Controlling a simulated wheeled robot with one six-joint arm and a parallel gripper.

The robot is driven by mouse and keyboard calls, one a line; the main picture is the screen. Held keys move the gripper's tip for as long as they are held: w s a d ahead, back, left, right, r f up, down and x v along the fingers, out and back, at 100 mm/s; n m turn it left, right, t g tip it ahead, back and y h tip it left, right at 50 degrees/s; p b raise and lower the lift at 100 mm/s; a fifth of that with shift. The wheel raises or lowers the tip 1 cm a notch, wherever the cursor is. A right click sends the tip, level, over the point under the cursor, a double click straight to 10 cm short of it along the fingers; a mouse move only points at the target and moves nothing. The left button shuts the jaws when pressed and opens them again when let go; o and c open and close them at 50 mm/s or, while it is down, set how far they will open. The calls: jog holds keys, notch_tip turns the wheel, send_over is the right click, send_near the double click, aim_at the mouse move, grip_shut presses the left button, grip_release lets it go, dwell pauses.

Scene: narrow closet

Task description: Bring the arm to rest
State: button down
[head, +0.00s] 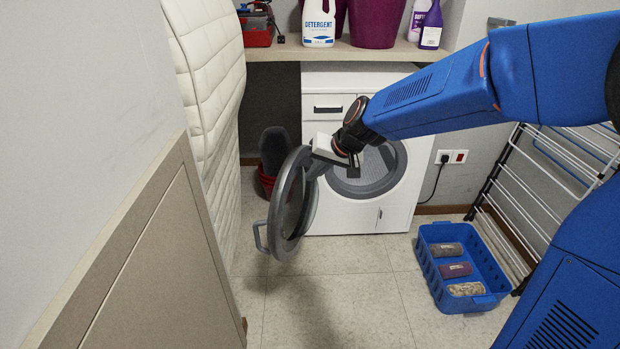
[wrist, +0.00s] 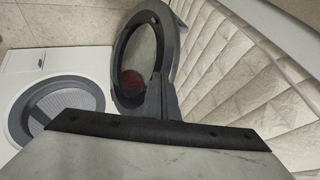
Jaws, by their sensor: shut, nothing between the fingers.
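My blue arm reaches in from the right of the head view. My gripper (head: 322,160) is at its end, in front of the washing machine (head: 393,218) and close to the upper right edge of its round door (head: 290,205). The door stands open, swung out to the left, its handle towards me. In the wrist view, my gripper (wrist: 167,92) is shut and empty, pointing towards the door (wrist: 172,52). I cannot tell whether they touch. The machine's drum opening (wrist: 62,105) shows at the left there.
A padded mattress (head: 212,75) leans along the left. A blue crate (head: 425,262) with several rolled items is on the floor at right, beside a folded drying rack (head: 510,205). A shelf (head: 280,50) with bottles runs above. The middle floor is clear.

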jog(key=s+d+h, duration=0.2)
jog(key=s+d, duration=1)
jog(key=s, duration=0.4)
jog(key=s+d+r+h, duration=0.1)
jog(key=s+d+h, duration=0.2)
jog(key=s+d, duration=1)
jog(key=s, duration=0.4)
jog(key=shift+d+r, duration=0.15)
jog(key=shift+d, duration=0.1)
